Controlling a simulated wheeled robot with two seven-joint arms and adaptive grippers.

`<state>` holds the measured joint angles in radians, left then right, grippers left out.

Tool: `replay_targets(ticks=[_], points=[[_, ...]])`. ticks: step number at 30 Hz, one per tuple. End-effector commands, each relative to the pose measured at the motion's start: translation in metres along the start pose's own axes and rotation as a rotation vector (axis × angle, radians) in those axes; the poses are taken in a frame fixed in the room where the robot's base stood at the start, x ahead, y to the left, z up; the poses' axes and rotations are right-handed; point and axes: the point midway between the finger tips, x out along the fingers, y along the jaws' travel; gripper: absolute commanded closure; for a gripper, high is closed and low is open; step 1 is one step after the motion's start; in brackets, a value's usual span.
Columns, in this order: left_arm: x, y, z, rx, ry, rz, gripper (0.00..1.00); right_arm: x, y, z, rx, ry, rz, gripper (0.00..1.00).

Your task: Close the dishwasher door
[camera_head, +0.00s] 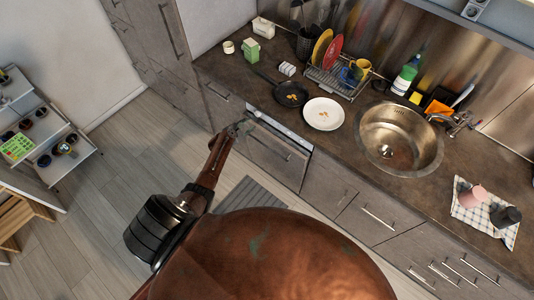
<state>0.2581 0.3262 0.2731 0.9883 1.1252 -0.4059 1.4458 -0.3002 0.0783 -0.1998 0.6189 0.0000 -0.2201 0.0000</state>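The dishwasher door (273,158) is a grey wood-look front panel with a long bar handle, under the dark counter in the middle of the view. It stands close to upright. A light strip shows along its top edge below the counter, so it looks slightly ajar or nearly flush; I cannot tell exactly. My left gripper (244,124) is at the upper left corner of the door, close to or touching it. Its fingers are small and blend with the background, so their opening is unclear. My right gripper is not in view.
The counter (345,165) above holds a black pan (290,94), a white plate (323,114), a dish rack (338,80) and a round sink (398,138). A grey mat (252,194) lies on the floor before the door. A shelf cart (45,130) stands far left; floor between is clear.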

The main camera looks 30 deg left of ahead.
Motion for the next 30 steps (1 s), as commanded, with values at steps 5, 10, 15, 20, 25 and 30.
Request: replay_targets(ticks=[5,10,15,20,25,30], points=[[0.005,-0.026,-0.024,0.212,-0.074,0.071,0.73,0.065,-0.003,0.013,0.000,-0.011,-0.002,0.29],[0.001,-0.052,-0.032,0.406,-0.136,0.135,0.73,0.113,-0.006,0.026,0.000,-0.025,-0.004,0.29],[-0.006,-0.085,-0.035,0.577,-0.189,0.191,0.73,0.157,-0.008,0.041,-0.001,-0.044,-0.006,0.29],[-0.015,-0.120,-0.037,0.721,-0.231,0.239,0.73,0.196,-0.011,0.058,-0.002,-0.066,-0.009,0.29],[-0.025,-0.151,-0.036,0.837,-0.264,0.280,0.73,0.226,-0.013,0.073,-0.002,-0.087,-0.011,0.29],[-0.032,-0.164,-0.030,0.891,-0.280,0.301,0.73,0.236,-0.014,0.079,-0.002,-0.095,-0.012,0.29]])
